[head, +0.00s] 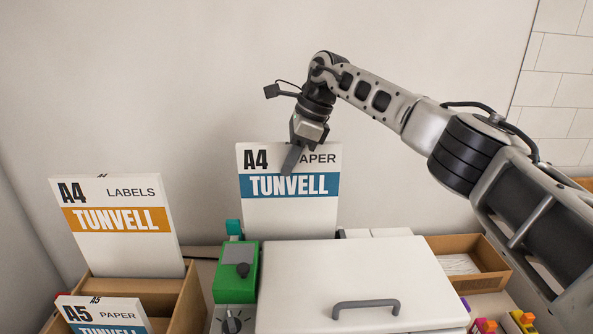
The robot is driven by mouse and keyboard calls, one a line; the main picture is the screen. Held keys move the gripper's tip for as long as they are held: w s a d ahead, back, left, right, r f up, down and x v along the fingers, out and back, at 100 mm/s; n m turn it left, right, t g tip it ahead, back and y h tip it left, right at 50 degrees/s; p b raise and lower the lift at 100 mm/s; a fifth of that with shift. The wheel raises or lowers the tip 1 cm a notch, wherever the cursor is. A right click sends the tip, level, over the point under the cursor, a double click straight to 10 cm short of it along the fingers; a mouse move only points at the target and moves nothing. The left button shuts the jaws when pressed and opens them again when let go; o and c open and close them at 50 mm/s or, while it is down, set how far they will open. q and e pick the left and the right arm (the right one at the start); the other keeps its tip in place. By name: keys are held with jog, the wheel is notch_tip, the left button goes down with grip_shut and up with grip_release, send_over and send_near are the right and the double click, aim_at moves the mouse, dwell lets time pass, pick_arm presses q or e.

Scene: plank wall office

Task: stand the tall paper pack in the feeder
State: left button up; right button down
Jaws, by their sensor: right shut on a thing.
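The tall paper pack (290,215) is white with a blue TUNVELL band and reads "A4 PAPER". It is upright behind the white machine (350,275), whose lid has a grey handle. The lid hides the pack's bottom edge, so I cannot tell whether it rests in the feeder or hangs above it. My right gripper (292,160) is shut on the pack's top edge, one finger showing across the front between "A4" and "PAPER". My left gripper is not in view.
A cardboard holder (190,300) at left bears an A4 labels pack (120,225) with an orange band and a shorter A5 paper pack (105,315). A green device (236,272) stands beside the machine. A cardboard tray (470,262) and small coloured objects lie at right.

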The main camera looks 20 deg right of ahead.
jog(key=shift+f, duration=1.25)
jog(key=c, duration=1.4)
grip_release()
jog(key=shift+f, duration=0.1)
jog(key=v, duration=1.2)
